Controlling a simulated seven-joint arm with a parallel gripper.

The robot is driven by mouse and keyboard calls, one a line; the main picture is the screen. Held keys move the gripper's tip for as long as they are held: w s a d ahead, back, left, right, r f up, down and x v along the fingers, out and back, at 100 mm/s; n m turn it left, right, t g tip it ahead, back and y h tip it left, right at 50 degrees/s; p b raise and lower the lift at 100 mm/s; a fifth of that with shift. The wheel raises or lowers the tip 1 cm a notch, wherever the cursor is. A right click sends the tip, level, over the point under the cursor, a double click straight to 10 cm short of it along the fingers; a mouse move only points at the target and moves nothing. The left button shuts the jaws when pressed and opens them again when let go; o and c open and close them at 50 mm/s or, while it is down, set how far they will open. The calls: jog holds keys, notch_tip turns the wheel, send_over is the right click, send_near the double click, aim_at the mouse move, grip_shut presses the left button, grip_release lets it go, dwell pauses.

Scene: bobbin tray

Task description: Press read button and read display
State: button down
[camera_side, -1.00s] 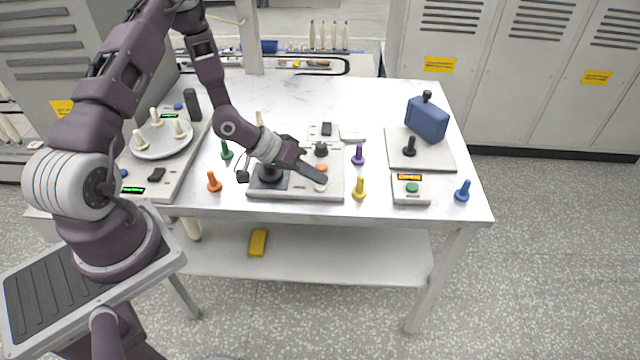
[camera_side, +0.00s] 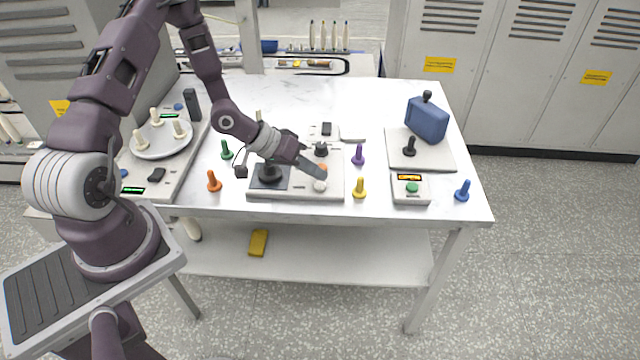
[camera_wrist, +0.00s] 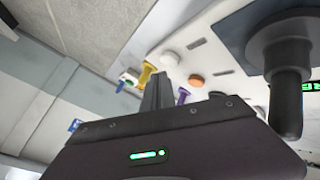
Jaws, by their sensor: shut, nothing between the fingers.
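My gripper (camera_side: 322,176) is shut and empty, its fingertips over or just above the grey control panel (camera_side: 300,191), beside a white round button (camera_side: 320,186) and an orange button (camera_side: 322,167). I cannot tell whether it touches either. In the wrist view the shut fingers (camera_wrist: 157,92) point up, with the white button (camera_wrist: 170,58) and orange button (camera_wrist: 196,80) beyond them. A small box to the right has a lit orange display (camera_side: 409,177) and a green button (camera_side: 412,187); the digits are too small to read.
A blue container (camera_side: 427,121) is at the back right.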

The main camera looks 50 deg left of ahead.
aim_at(315, 185)
jog(key=shift+r, duration=2.5)
jog(key=s+a+r+m+g+y, duration=0.1)
jog(key=s+r+y, duration=0.3)
jog(key=r, duration=0.5)
jog(key=s+a+r+m+g+y, duration=0.1)
jog(key=s+a+r+y, duration=0.1)
jog(key=s+r+y, duration=0.45)
jog(key=s+d+r+h, duration=0.2)
jog(key=s+d+r, duration=0.2)
jog(key=s, duration=0.3)
jog(key=s+d+r+h, duration=0.3)
jog(key=s+d, duration=0.2)
jog(key=s, duration=0.3)
jog(key=shift+s+r, duration=0.15)
jog(key=shift+r, duration=0.25)
jog(key=shift+h, duration=0.25)
